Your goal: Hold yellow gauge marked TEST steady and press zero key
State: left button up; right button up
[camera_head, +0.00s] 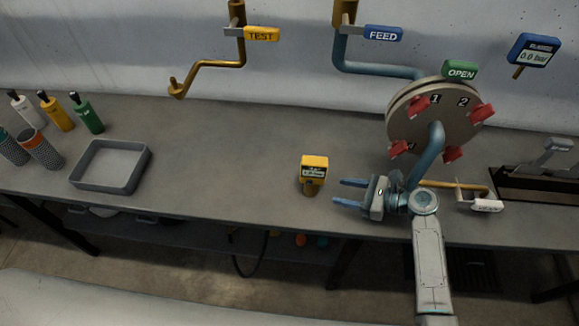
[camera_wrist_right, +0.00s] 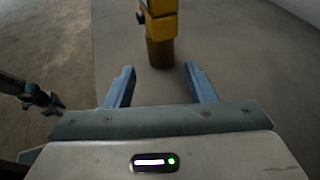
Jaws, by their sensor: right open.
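The yellow gauge (camera_head: 314,168) stands upright on the grey bench on a short brown stem, with a dark display near its top. Its markings are too small to read, and I cannot make out a zero key. My right gripper (camera_head: 338,192) is open and empty just right of the gauge, its fingers pointing left toward the stem. In the right wrist view the gauge (camera_wrist_right: 160,22) and its stem lie ahead, beyond the gap between the open fingertips (camera_wrist_right: 160,78), not touching them.
A round flange with red clamps (camera_head: 432,118) and a blue pipe stands behind my right arm. A yellow TEST handle (camera_head: 261,34) sits on the wall pipe. A grey tray (camera_head: 110,166) and several bottles are at left. The bench between tray and gauge is clear.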

aim_at(315, 186)
jog(key=shift+a, duration=0.1)
jog(key=shift+w+a+f+b, duration=0.15)
jog(key=shift+a+f+b, duration=0.2)
jog(key=shift+b, duration=0.35)
jog(key=b+x, duration=0.2)
jog(key=x, duration=0.2)
jog(key=shift+w+a, duration=0.15)
jog(key=shift+a, duration=0.35)
jog(key=shift+w+a, duration=0.2)
jog(key=shift+a, duration=0.35)
jog(key=shift+p+x, duration=0.35)
jog(key=shift+x, duration=0.75)
jog(key=shift+f, duration=0.15)
jog(key=shift+d, duration=0.1)
jog(key=c, duration=0.5)
jog(key=shift+c, duration=0.2)
